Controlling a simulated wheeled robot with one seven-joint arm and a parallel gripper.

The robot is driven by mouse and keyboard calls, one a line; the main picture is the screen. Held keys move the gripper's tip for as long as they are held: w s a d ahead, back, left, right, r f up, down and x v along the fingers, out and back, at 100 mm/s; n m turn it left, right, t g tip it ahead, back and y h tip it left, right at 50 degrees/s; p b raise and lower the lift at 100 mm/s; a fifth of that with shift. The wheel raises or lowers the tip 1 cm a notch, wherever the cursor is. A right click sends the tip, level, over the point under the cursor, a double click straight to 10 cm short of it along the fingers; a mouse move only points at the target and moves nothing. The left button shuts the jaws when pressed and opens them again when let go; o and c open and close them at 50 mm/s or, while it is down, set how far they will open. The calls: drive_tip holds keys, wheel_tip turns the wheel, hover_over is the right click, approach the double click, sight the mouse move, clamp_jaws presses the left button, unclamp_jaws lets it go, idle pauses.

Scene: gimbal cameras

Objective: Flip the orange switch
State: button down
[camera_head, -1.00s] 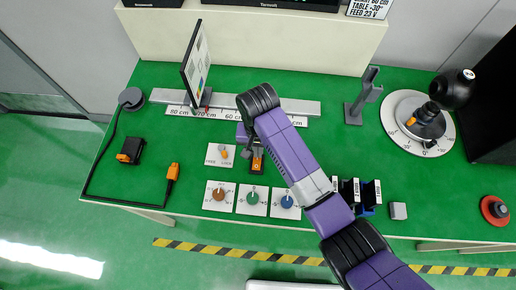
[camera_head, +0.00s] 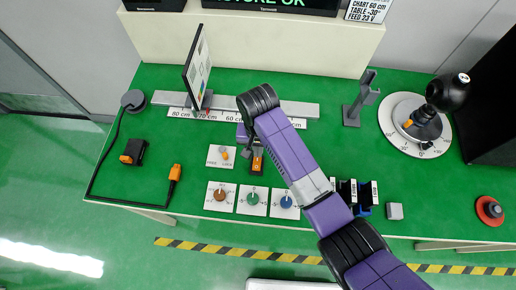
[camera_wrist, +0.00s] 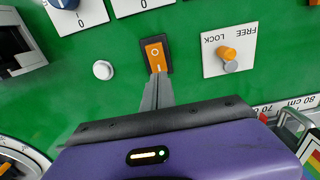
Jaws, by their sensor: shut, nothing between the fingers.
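The orange rocker switch (camera_wrist: 155,53) sits in a black frame on the green table, with white marks on its face. In the head view the switch (camera_head: 257,166) is partly hidden by my arm. My gripper (camera_wrist: 158,78) is shut and empty in the wrist view. Its fingertips are at the switch's lower edge in that picture; I cannot tell whether they touch it. In the head view my gripper (camera_head: 249,151) is mostly hidden behind my purple arm.
A FREE/LOCK plate (camera_wrist: 229,50) with an orange-tipped lever is beside the switch. A round white button (camera_wrist: 103,70) lies on its other side. Three dial plates (camera_head: 252,200) line the front edge. An upright panel (camera_head: 196,67) and a ruler rail (camera_head: 295,108) stand behind.

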drive_tip(key=shift+w+r+p, duration=0.1)
drive_tip(key=shift+r+p, duration=0.4)
wheel_tip(320, 180, up, 13)
drive_tip(key=w, duration=0.2)
drive_tip(key=shift+f, duration=0.15)
idle(0.4)
